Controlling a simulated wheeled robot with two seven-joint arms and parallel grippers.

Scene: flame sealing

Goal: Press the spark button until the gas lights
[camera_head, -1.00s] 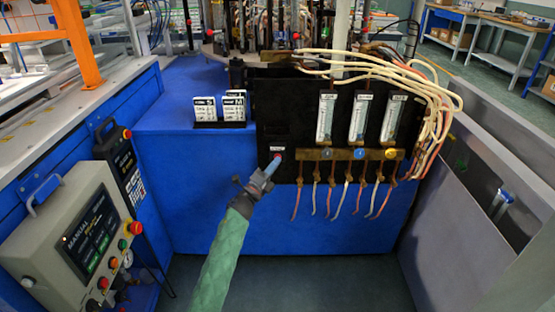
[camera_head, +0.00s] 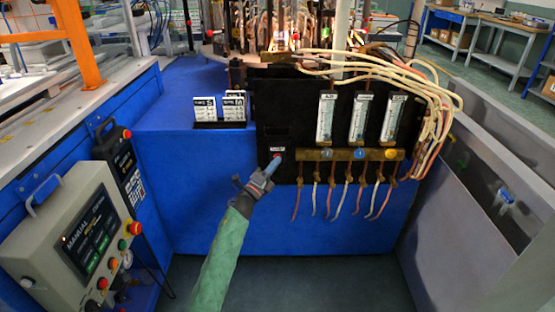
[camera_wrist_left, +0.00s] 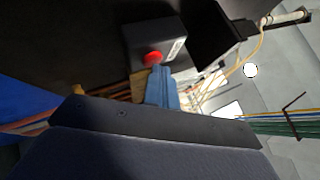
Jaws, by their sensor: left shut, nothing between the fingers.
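The red spark button (camera_head: 277,157) is on the black panel (camera_head: 283,128), under a small white label. My left gripper (camera_head: 268,168) is shut with nothing in it. Its blue fingertips are at the button and cover part of it in the head view. In the left wrist view, the red button (camera_wrist_left: 152,58) sits on a dark box just beyond the blue fingertips (camera_wrist_left: 161,88). I cannot tell for sure whether they touch or press it. A warm bright glow (camera_head: 284,40) shows among the burner parts behind the panel. My right gripper is not in view.
Three flow meters (camera_head: 357,118) and a brass valve bar (camera_head: 350,154) with hanging hoses are right of the button. Pale hoses (camera_head: 400,75) loop over the panel's right side. A control box (camera_head: 75,240) stands at left. Grey walls (camera_head: 460,235) bound the right.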

